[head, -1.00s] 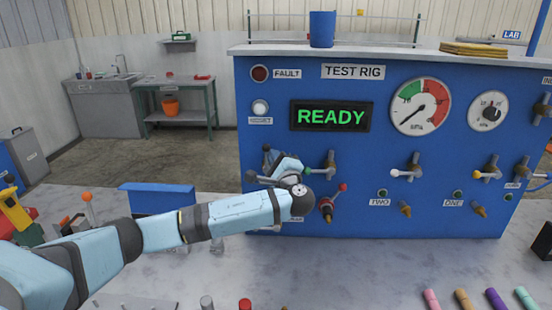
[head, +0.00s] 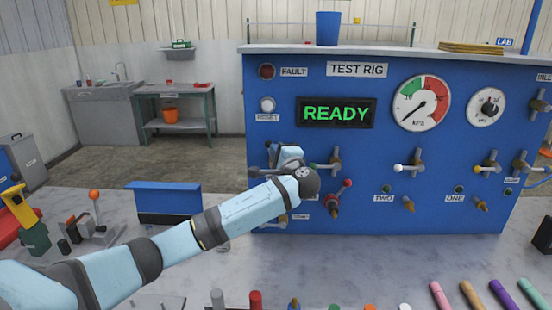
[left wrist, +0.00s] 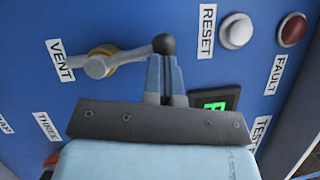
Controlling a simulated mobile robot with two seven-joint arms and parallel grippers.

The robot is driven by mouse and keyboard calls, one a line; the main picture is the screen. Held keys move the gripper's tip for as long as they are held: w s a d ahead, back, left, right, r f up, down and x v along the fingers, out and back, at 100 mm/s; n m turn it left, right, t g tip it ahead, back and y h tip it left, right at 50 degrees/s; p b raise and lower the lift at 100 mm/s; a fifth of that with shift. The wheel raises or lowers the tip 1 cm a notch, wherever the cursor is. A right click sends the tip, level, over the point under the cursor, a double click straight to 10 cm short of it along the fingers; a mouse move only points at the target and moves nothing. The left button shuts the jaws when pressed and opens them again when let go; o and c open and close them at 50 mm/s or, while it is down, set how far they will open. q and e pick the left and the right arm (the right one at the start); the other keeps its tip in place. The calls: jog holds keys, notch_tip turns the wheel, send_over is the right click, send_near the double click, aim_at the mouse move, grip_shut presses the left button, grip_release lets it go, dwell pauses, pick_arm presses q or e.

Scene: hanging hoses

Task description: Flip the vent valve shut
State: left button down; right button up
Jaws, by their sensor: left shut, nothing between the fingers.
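The vent valve shows in the left wrist view, with a brass-coloured base, a grey lever (left wrist: 128,56) and a dark round knob (left wrist: 164,44). The lever points right in that picture, away from the VENT label (left wrist: 60,60). My left gripper (left wrist: 166,62) is shut and empty, its fingertips right at the knob; whether they touch it I cannot tell. In the head view my left gripper (head: 286,155) is at the left part of the blue test rig (head: 440,150), and my wrist hides much of the valve. My right gripper is not in view.
The reset button (head: 267,105) is above. The grey bench (head: 350,262) has several coloured cylinders along its front edge.

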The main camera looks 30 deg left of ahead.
pick_arm(q)
jog(key=s+a+f+n+h+p, duration=0.1)
jog(key=s+a+f+n+h, duration=0.2)
jog(key=a+n+h, duration=0.3)
jog(key=n, duration=0.5)
jog(key=shift+s+f+n+g+h, duration=0.3)
jog(key=shift+f+g+h, duration=0.05)
jog(key=shift+g+h, duration=0.05)
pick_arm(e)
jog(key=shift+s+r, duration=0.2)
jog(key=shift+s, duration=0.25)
pick_arm(q)
jog(key=shift+f, duration=0.1)
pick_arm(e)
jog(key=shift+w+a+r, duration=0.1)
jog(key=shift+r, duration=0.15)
